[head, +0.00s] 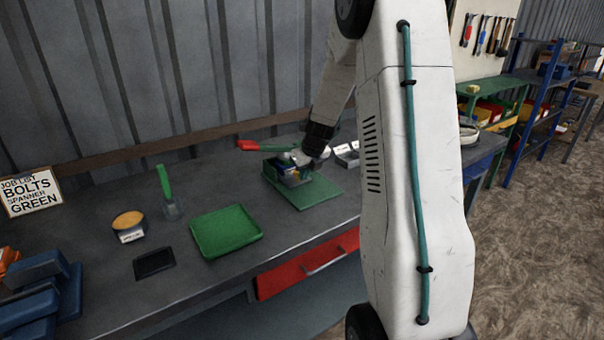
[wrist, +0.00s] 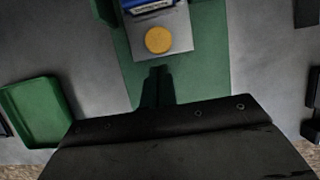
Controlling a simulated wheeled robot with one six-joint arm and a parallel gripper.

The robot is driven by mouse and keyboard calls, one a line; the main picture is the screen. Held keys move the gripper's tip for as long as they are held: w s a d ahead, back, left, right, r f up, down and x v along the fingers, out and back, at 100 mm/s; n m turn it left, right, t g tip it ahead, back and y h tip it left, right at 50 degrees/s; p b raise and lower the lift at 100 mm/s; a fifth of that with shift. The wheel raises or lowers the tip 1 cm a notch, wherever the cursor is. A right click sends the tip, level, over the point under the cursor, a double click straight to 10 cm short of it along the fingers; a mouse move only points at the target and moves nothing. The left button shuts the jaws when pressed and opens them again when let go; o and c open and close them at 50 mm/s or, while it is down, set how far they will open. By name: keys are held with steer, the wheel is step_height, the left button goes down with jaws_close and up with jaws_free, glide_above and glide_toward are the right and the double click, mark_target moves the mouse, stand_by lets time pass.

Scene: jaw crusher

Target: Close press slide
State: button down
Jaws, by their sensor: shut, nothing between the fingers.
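The press (head: 272,172) stands on a green base plate (head: 318,195) on the workbench, partly hidden by my gripper and arm in the head view. In the wrist view, a grey metal slide (wrist: 178,45) with a round yellow disc (wrist: 158,40) on it sticks out below a blue part (wrist: 140,5) at the top edge. The green base plate (wrist: 215,75) shows around it. My gripper (wrist: 159,72) has its fingers shut and empty. The fingertips appear just below the slide's near edge; I cannot tell whether they touch it.
A green tray (head: 225,230) lies left of the press. A red-handled tool (head: 250,146) is behind. A red drawer (head: 305,272) is under the bench front.

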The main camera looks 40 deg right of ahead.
steer(key=shift+s+a+f, duration=0.1)
steer(key=shift+s, duration=1.1)
steer(key=v, duration=1)
steer(key=shift+s, duration=0.25)
steer(key=shift+f, duration=0.1)
steer(key=s+a+r+m+g, duration=0.1)
steer(key=s+a+r+m, duration=0.3)
steer(key=s+a+m, duration=0.9)
steer(key=s+a+r+m+g, duration=0.2)
steer(key=s+a+r+m, duration=0.2)
steer(key=s+a+m, duration=1)
steer(key=a+m, duration=0.1)
steer(key=m, duration=0.6)
steer(key=shift+s+m+y, duration=0.3)
